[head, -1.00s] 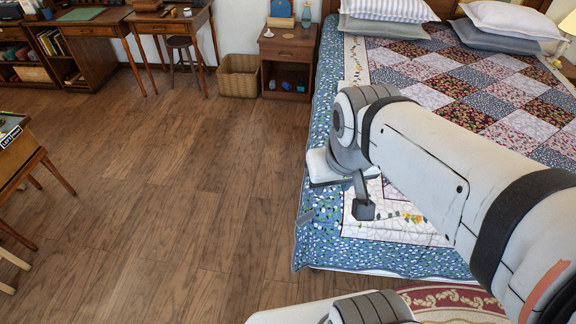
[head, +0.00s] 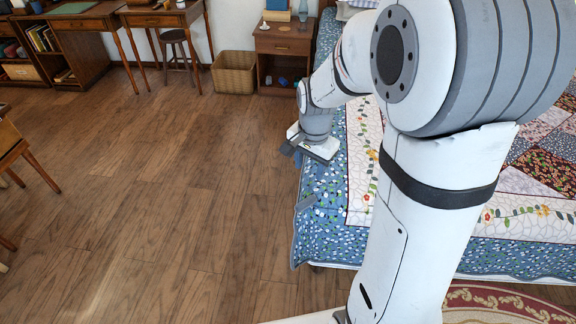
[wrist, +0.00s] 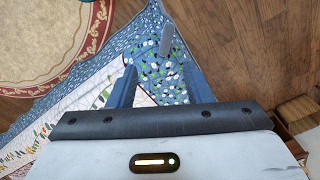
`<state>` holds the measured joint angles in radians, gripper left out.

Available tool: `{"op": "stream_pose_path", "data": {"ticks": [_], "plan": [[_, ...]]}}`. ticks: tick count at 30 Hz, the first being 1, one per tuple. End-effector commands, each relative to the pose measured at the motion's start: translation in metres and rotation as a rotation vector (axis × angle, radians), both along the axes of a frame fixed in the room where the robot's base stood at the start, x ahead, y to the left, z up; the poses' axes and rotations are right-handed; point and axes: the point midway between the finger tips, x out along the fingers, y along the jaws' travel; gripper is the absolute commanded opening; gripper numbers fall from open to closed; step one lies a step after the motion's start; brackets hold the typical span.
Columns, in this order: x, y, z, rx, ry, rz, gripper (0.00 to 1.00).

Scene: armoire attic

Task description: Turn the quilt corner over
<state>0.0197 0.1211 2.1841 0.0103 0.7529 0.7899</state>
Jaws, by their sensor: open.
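The quilt (head: 330,240) covers the bed. It has a blue floral border, a white band with embroidered flowers and a patchwork middle. Its near left corner hangs by the floor side and looks flat in the head view. A small grey tab (head: 305,203) lies at its left edge; it also shows in the wrist view (wrist: 167,40). My gripper (head: 291,146) is at the bed's left edge, farther up the bed than the tab. In the wrist view its two fingers (wrist: 160,75) are spread apart, with blue quilt behind them and nothing visibly held.
The wood floor (head: 150,200) left of the bed is clear. A nightstand (head: 284,50) and a wicker basket (head: 234,72) stand at the back. A round patterned rug (head: 500,303) lies near the bed's foot. My arm hides part of the bed.

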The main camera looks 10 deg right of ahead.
Motion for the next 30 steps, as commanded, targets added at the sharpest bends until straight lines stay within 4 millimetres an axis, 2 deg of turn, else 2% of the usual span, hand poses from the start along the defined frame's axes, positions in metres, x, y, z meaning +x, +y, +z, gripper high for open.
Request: {"op": "stream_pose_path", "data": {"ticks": [1,3,6,12,24,30], "plan": [[0.01,-0.001,-0.038,0.005,0.021,-0.058,0.45],[0.022,-0.001,-0.066,0.008,0.039,-0.131,0.45],[0.034,-0.002,-0.095,0.01,0.057,-0.211,0.45],[0.043,-0.002,-0.122,0.011,0.072,-0.282,0.45],[0.042,-0.001,-0.18,0.011,0.074,-0.283,0.45],[0.043,-0.001,-0.194,0.011,0.072,-0.282,0.45]]}}
